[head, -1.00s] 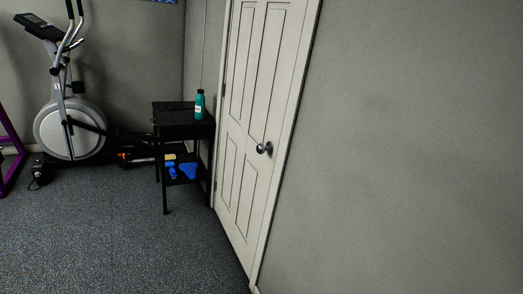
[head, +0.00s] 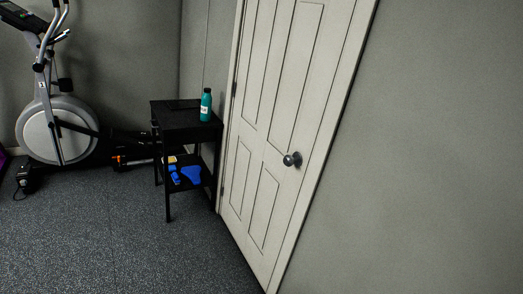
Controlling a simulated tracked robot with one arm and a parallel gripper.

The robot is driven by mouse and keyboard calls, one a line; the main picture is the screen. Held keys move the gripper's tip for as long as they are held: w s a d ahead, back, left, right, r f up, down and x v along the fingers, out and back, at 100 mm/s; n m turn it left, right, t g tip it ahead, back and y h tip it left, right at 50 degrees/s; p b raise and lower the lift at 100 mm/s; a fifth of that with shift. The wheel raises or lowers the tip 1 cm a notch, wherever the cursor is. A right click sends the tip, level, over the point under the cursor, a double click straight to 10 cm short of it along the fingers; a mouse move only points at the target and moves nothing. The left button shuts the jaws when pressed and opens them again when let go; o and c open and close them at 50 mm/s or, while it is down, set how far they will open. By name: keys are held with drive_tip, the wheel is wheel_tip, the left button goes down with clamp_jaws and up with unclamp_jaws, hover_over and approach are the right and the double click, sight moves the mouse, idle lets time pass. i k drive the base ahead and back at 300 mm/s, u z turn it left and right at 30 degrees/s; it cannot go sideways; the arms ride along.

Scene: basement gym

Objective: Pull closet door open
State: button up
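The closet door (head: 265,150) is a white panelled door in the middle of the head view, seen at a slant. It sits shut in its white frame (head: 322,165). A dark round knob (head: 292,160) is on its right side, and hinges show along its left edge. My gripper does not show in the view, and nothing is seen touching the knob.
A black side table (head: 183,128) stands close to the door's hinge side, with a teal bottle (head: 206,106) on top and blue items (head: 190,174) on its lower shelf. An elliptical trainer (head: 62,125) stands at the back left. Speckled floor (head: 120,245) in front is clear.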

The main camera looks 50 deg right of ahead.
sight(292, 50)
drive_tip(key=z, duration=0.05)
drive_tip(key=i, duration=3.8)
drive_tip(key=z, duration=2.45)
